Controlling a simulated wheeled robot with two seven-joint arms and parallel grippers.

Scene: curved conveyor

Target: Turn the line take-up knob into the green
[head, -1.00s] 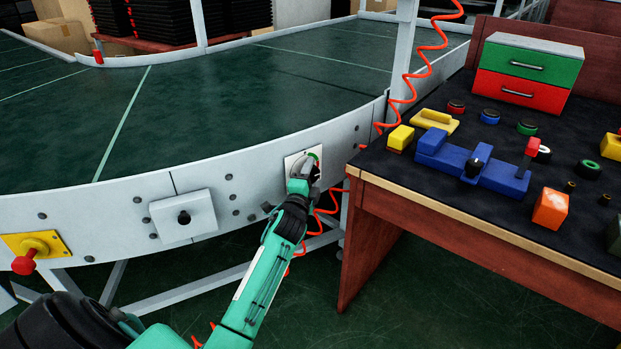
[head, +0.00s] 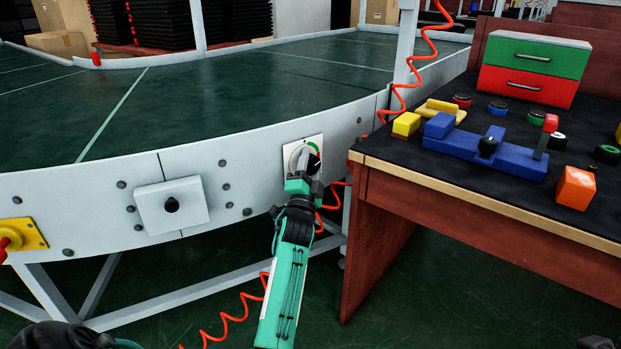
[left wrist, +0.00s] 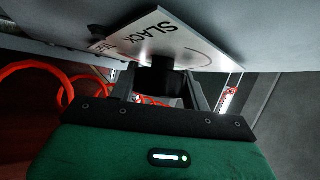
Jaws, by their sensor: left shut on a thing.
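The take-up knob (left wrist: 166,78) is a dark knob on a pale plate (left wrist: 195,45) marked "SLACK" in the left wrist view. In the head view the plate (head: 290,158) sits on the conveyor's side wall, with a short green arc at its upper right. My left gripper (head: 304,172) is at the plate and covers much of the dial. In the left wrist view its fingers (left wrist: 164,92) stand on either side of the knob, shut on it. I cannot read where the knob points.
A brown workbench (head: 420,178) stands close on the right, holding a blue fixture (head: 515,160) and small parts. A red coiled hose (head: 334,197) hangs beside my left gripper.

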